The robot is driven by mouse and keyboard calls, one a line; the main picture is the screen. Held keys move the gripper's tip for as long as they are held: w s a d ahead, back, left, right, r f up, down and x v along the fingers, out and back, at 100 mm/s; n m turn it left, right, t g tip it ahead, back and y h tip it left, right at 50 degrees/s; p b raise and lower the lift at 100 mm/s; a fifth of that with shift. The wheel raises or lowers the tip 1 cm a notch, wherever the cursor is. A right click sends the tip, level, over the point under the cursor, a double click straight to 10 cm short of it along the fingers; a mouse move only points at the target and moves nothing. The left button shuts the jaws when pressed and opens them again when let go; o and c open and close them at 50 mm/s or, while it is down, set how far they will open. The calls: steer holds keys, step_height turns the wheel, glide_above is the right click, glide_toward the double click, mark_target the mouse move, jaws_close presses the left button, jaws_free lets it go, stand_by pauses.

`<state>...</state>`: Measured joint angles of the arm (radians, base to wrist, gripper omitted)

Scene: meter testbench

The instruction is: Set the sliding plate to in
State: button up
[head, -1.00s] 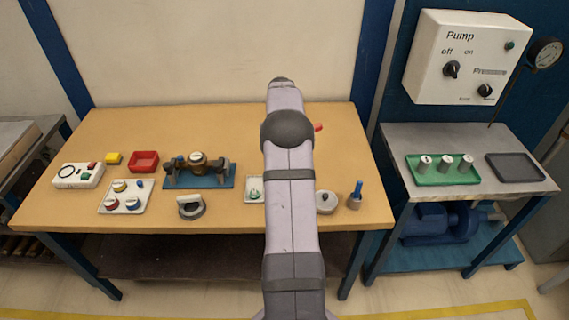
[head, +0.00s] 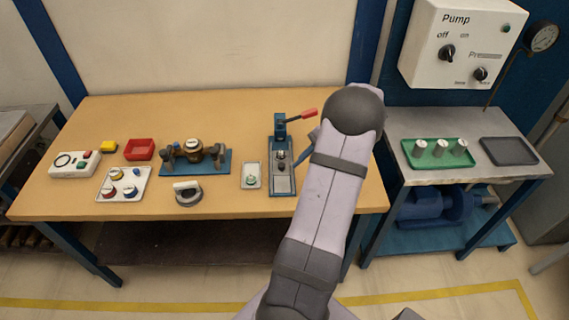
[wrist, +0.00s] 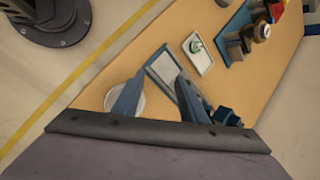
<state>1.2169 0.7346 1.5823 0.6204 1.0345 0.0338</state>
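The blue press (head: 280,128) with a red-tipped lever stands on the right part of the wooden table. A grey plate (head: 281,184) lies at the front of its base; I take it for the sliding plate. In the wrist view the pale plate (wrist: 163,68) shows in a blue frame, beyond the fingers. My gripper (wrist: 158,97) is open, with two blue fingers apart and nothing seen between them gripped. The right finger overlaps part of the press in that view. In the head view my arm hides most of the gripper.
A small white tray (head: 251,176) stands just left of the press. A round white dish (wrist: 137,104) is behind the left finger. A pipe fixture (head: 195,160), a red bin (head: 140,149) and other parts stand farther left. A side table with a green tray (head: 436,162) is at right.

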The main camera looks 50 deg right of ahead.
mark_target(282, 164)
steer(key=w+m+t+h, duration=0.1)
steer(key=m, duration=0.4)
steer(key=w+d+f+m+t+h, duration=0.1)
steer(key=w+m, duration=0.1)
steer(key=m, duration=0.4)
steer(key=w+m+t+h, duration=0.1)
steer(key=w+m, duration=0.1)
steer(key=m, duration=0.4)
steer(key=shift+d+f+t, duration=0.25)
steer(key=shift+d+t, duration=0.05)
steer(key=shift+p+x, duration=0.85)
steer(key=shift+x, duration=2.85)
steer(key=shift+d, duration=0.1)
jaws_close()
